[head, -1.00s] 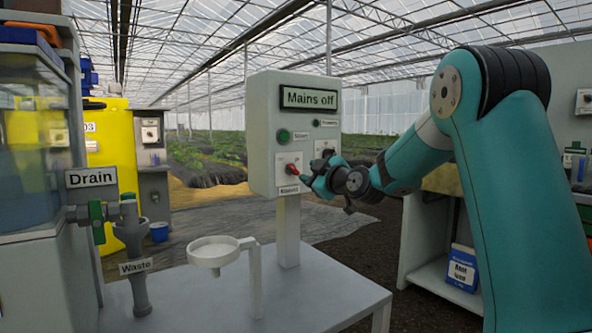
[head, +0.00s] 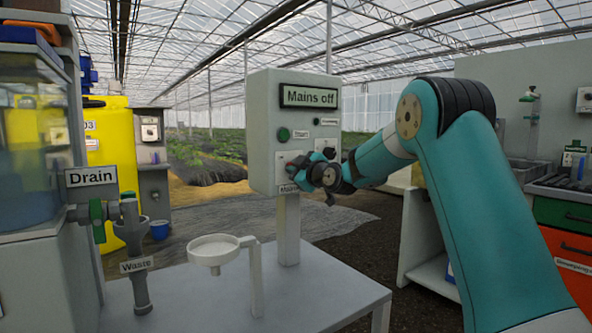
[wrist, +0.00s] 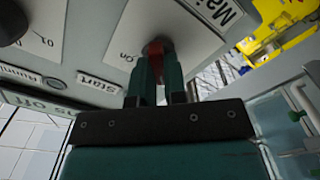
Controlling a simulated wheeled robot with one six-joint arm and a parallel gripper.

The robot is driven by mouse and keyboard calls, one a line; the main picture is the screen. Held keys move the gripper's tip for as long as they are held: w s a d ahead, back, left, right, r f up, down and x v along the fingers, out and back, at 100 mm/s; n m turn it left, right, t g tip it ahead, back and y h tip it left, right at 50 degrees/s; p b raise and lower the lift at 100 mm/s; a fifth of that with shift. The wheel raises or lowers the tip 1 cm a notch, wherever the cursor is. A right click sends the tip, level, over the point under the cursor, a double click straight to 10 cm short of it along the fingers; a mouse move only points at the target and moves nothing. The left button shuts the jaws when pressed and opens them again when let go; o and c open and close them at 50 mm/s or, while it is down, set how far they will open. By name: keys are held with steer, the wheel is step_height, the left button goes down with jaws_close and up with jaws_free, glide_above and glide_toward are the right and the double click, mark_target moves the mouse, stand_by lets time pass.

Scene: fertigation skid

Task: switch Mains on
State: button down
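The grey control box (head: 262,135) has a display (head: 309,97) that reads "Mains off". Its Mains switch has a red handle (wrist: 155,58) on a white plate with an "On" mark; the wrist view shows it upside down, with a partly cut-off "Mai..." label (wrist: 219,10). My gripper (wrist: 161,82) is at the switch, its two dark green fingers close together with the red handle between their tips. It looks shut on the handle. In the head view my gripper (head: 304,172) hides most of the switch.
A green Start button (head: 283,134) and a second, dark knob (wrist: 10,22) are close by on the box. A white funnel on a stand (head: 214,250) is on the table (head: 330,288) below. The Drain valve (head: 97,210) and Waste pipe are at left.

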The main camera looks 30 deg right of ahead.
steer(key=shift+m, duration=0.4)
steer(key=shift+d+m+p, duration=0.2)
steer(key=shift+m+p, duration=2.35)
steer(key=shift+m, duration=5.95)
steer(key=c, duration=1.2)
jaws_free()
steer(key=shift+o, duration=0.2)
